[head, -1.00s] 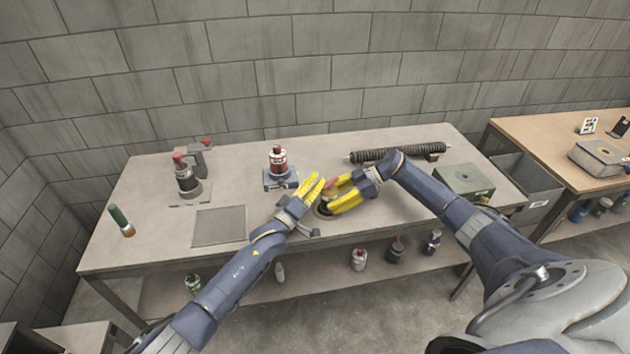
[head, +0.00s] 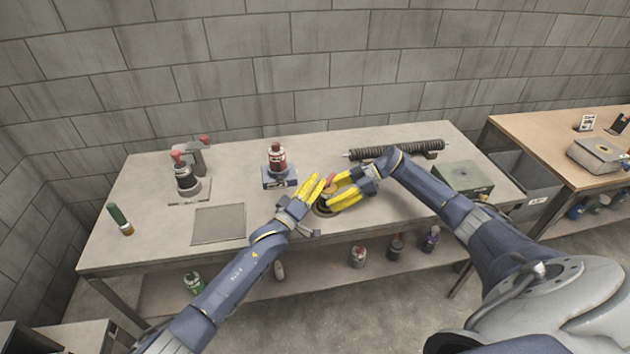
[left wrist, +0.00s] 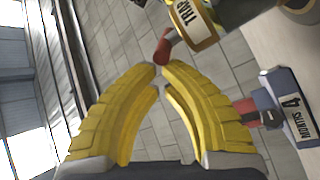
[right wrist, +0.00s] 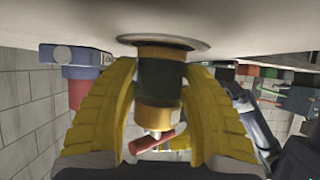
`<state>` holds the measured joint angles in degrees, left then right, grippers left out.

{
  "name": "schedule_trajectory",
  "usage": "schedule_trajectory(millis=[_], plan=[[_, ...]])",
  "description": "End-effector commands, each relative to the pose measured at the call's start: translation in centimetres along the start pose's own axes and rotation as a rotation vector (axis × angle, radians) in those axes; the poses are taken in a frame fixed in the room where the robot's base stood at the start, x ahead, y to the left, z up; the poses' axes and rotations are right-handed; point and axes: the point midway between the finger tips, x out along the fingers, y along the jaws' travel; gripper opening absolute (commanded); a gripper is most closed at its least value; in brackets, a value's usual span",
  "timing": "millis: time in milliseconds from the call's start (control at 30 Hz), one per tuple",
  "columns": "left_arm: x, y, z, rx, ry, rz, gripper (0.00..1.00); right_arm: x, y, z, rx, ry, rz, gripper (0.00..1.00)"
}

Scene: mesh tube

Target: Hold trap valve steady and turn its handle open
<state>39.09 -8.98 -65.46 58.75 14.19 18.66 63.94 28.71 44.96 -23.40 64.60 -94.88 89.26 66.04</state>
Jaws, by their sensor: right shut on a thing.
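The trap valve (head: 322,209) stands on the bench between my grippers, mostly hidden by them in the head view. Its black and brass body (right wrist: 160,82) shows in the right wrist view. A "TRAP" label (left wrist: 187,14) shows in the left wrist view. My right gripper (head: 334,190) is shut on the valve body, with one finger on each side. My left gripper (head: 317,177) is beside the valve, with its fingertips almost together. They are close to the handle tip; I cannot tell if they touch it.
A flat grey plate (head: 218,225) and a green bottle (head: 119,218) are at the left.

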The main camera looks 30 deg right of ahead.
Motion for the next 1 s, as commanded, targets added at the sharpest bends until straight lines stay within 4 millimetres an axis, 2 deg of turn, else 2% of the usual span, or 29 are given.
schedule_trajectory(millis=[1000], plan=[[-0.4, 1.4, 1.9, 0.001, 0.0, 0.001, 0.0, 0.0, 0.0, 0.0, 0.0, 0.0, 0.0, 0.32]])
